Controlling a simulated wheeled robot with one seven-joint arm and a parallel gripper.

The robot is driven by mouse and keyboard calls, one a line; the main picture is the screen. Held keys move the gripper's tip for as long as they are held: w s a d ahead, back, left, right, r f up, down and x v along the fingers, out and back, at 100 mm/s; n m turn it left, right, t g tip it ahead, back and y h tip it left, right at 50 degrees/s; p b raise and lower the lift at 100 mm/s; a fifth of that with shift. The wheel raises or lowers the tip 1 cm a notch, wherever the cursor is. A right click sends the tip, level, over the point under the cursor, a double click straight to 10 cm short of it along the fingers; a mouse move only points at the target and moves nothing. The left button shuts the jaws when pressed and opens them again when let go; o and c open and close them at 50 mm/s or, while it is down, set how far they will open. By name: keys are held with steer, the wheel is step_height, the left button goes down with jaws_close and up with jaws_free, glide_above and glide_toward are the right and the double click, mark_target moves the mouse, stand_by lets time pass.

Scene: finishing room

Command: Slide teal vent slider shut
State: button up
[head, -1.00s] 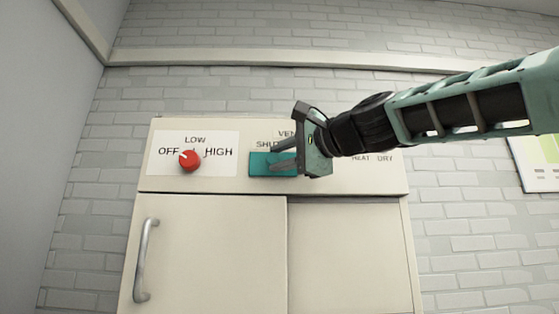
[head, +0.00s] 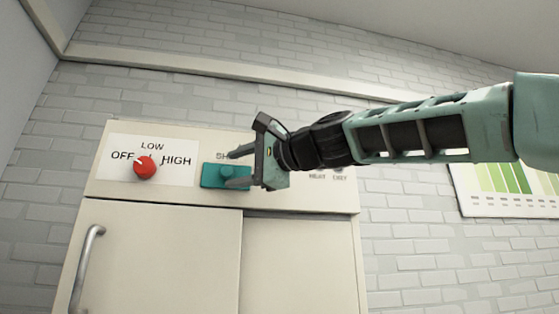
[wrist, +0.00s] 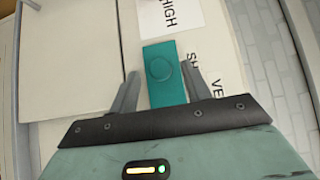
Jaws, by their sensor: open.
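The teal vent slider (head: 212,178) is a flat rectangular plate with a round raised knob, on the cream cabinet's upper panel below the lettering that starts "SH". It also shows in the wrist view (wrist: 165,91), with the knob near the fingertips. My gripper (head: 230,176) is open in front of the slider, coming from the right. In the wrist view my gripper's two fingers (wrist: 159,71) lie one on each side of the plate, with the knob between them. I cannot tell whether either finger touches the knob. My gripper hides the panel just right of the slider and part of the lettering.
A red dial (head: 145,167) with OFF, LOW and HIGH marks sits left of the slider. The cabinet door (head: 160,260) below has a metal handle (head: 86,270) at left. A green-striped chart (head: 505,185) hangs on the brick wall at right.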

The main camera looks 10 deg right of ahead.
steer(key=b+v, duration=0.6)
steer(key=v, duration=0.9)
steer(key=shift+s+d, duration=0.3)
steer(key=shift+f, duration=0.1)
